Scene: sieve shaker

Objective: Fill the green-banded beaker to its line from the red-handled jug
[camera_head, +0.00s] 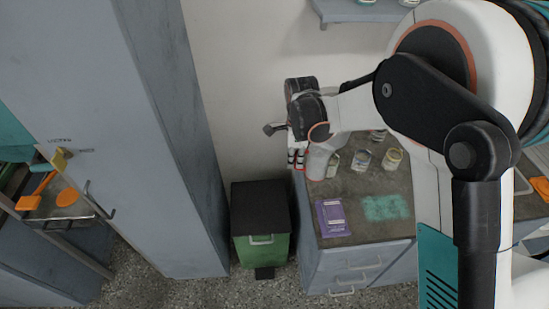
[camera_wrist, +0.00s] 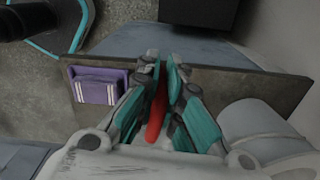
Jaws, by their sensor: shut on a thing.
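My gripper (camera_head: 294,150) is at the left end of the counter, near the wall, with its fingers pointing left and down. In the wrist view my gripper (camera_wrist: 163,75) is shut on the jug's red handle (camera_wrist: 156,118), which lies between the fingers. Red parts of the handle (camera_head: 297,159) also show in the head view. A pale cylindrical body (camera_head: 317,164) is just right of them, probably the jug. Several small glass vessels (camera_head: 362,160) stand to the right on the counter. Their bands are too small to tell which is green; the fill line is not readable.
A purple pack (camera_head: 333,218) and a green mat (camera_head: 386,207) lie on the counter (camera_head: 352,188). A green bin (camera_head: 262,247) with a black lid stands left of it. A tall grey cabinet (camera_head: 160,130) is further left. A shelf (camera_head: 345,14) hangs above.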

